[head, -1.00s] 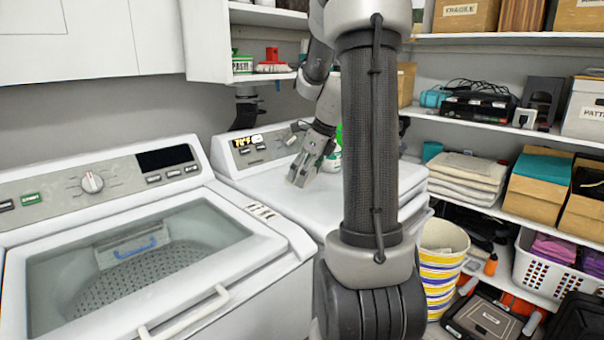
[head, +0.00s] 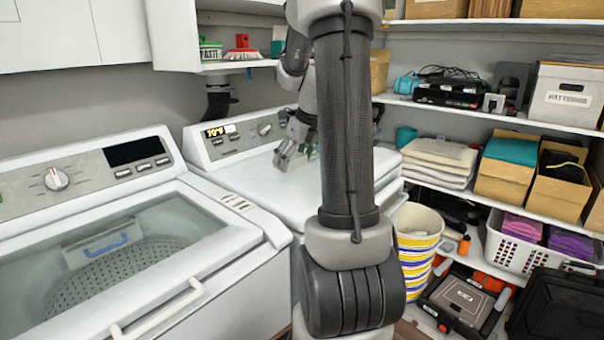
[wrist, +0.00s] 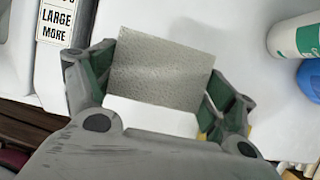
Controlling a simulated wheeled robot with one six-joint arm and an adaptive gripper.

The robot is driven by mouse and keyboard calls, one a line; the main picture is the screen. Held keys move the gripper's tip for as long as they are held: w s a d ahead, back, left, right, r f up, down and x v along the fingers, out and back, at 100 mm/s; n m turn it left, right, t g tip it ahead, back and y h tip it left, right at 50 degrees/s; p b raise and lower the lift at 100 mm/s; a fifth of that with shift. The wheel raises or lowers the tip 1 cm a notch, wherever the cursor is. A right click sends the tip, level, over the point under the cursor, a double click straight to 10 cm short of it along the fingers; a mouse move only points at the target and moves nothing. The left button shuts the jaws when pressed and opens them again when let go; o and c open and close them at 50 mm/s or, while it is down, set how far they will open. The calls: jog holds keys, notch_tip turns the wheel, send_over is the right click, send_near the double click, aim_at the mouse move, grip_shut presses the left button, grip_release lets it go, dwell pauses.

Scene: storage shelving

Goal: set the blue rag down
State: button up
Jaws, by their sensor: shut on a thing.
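My gripper (head: 284,160) is low over the white top of the right-hand machine (head: 262,180), near its control panel. In the wrist view my gripper (wrist: 160,85) is shut on a grey, speckled, flat square piece (wrist: 158,68) with a white lower edge. It lies between the green-lined fingers. I see no clearly blue cloth, and I cannot tell whether this piece is the rag. In the head view the held piece is too small to make out, and whether it touches the top is unclear.
A white and green bottle (wrist: 292,38) and a blue rounded thing (wrist: 309,78) are at the wrist view's right. A glass-lidded washer (head: 130,245) stands to the left. A striped bin (head: 418,235) and loaded shelves are right. The machine top's front is clear.

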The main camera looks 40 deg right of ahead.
aim_at(291, 187)
jog(key=shift+f, duration=3.5)
jog(key=shift+f, duration=0.1)
jog(key=o, duration=0.9)
jog(key=shift+o, duration=0.2)
